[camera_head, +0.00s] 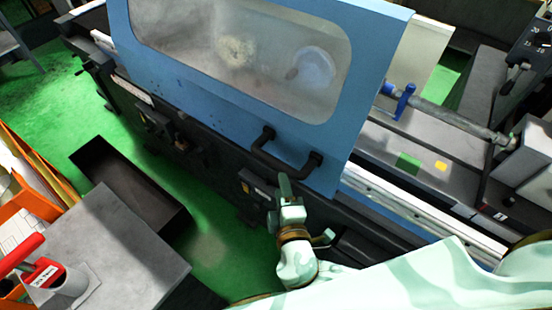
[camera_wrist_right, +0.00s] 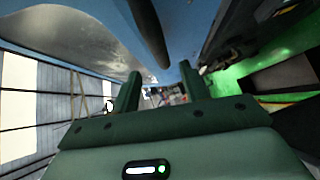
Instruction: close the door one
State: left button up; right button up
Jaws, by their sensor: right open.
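The blue door (camera_head: 372,75) with a large clear window covers the left and middle part of the grinder in the head view. A black bar handle (camera_head: 284,162) sticks out at its lower right. My right gripper (camera_head: 284,182) is just below the handle, with its fingers pointing up towards it. In the right wrist view the two green fingers of the gripper (camera_wrist_right: 160,74) stand apart. The dark handle (camera_wrist_right: 150,35) shows above and between them; I cannot tell whether they touch it. My left gripper is not in view.
Right of the door, the grinder bed (camera_head: 425,150) is exposed, with a shaft and a blue clamp (camera_head: 404,101) above it. A grey table (camera_head: 120,255) and a dark open bin (camera_head: 130,185) stand at the lower left. Green floor shows between them and the machine.

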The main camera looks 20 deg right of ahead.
aim_at(277, 164)
jog(key=w, duration=0.3)
jog(key=w+f, duration=0.1)
jog(key=w, duration=0.2)
jog(key=w+d, duration=0.1)
jog(key=w, duration=0.2)
jog(key=shift+f+p, duration=0.15)
jog(key=shift+p, duration=0.25)
grip_shut()
jog(key=shift+d, duration=0.1)
